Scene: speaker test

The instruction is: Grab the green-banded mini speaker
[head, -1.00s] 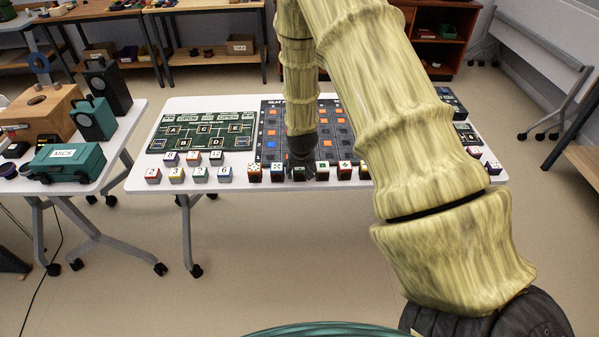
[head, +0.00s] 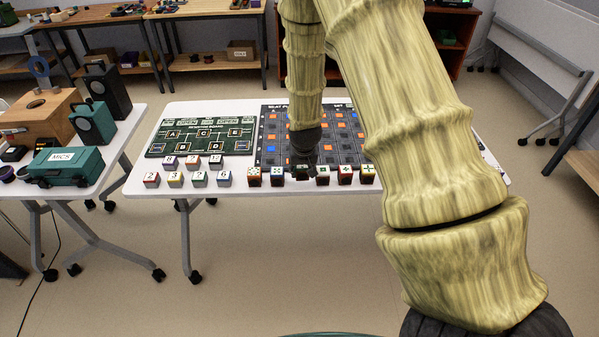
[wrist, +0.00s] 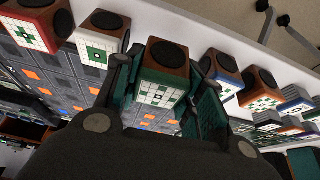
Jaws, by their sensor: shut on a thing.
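A small wooden mini speaker (wrist: 165,58) with a round black cone on top, a white grid face with green marks and a green edge band is between my two fingers in the wrist view. My gripper (wrist: 160,80) is shut on it, one finger at each side. In the head view my gripper (head: 304,164) is at the row of small speakers along the table's front edge, and the held speaker is mostly hidden there. I cannot tell whether it is clear of the table top.
Similar speakers stand close on both sides: a white-faced one (wrist: 102,40), a red-edged one (wrist: 36,22) and a blue-edged one (wrist: 222,72). Numbered blocks (head: 175,180) stand left on the white table (head: 140,178). A dark grid board (head: 345,148) lies behind the row.

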